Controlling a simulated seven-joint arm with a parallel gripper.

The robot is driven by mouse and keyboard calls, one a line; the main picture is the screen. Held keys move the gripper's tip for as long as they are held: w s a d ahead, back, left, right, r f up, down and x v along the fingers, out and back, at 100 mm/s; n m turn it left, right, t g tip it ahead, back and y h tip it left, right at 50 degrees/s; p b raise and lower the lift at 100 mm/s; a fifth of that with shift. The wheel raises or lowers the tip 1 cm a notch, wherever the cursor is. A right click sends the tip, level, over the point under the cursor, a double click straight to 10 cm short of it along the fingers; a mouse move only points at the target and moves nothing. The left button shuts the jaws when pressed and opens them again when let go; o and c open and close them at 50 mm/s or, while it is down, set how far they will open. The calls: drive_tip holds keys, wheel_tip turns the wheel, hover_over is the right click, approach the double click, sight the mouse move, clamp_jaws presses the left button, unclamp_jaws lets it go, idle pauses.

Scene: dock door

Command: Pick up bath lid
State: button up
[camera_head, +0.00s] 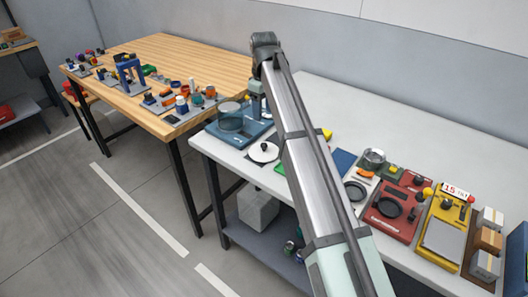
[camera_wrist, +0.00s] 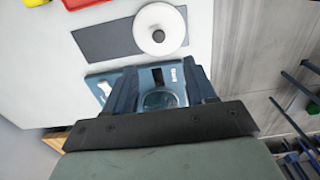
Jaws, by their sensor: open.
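The bath lid is a round white disc with a dark central knob (camera_head: 264,151); it lies flat on a dark grey mat (camera_wrist: 100,41) on the white table. In the wrist view the lid (camera_wrist: 150,36) shows at the top, beyond my fingertips. The blue bath unit (camera_head: 216,135) with a round clear vessel stands just behind the lid on the table. In the wrist view the unit (camera_wrist: 101,80) shows between and behind my fingers. My gripper (camera_wrist: 161,72) is open, empty and apart from the lid. In the head view my arm hides most of the gripper.
Right of my arm on the white table (camera_head: 345,100) are a red station (camera_head: 386,222), a yellow scale-like unit (camera_head: 446,240) and several boxes. A wooden table (camera_head: 190,62) with small parts stands at left. The white table's rear is clear.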

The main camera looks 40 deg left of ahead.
hover_over(264, 144)
wheel_tip(264, 144, down, 8)
drive_tip(key=shift+s+d+r, duration=0.15)
drive_tip(key=shift+r, duration=0.1)
drive_tip(key=shift+f, duration=3.1)
clamp_jaws()
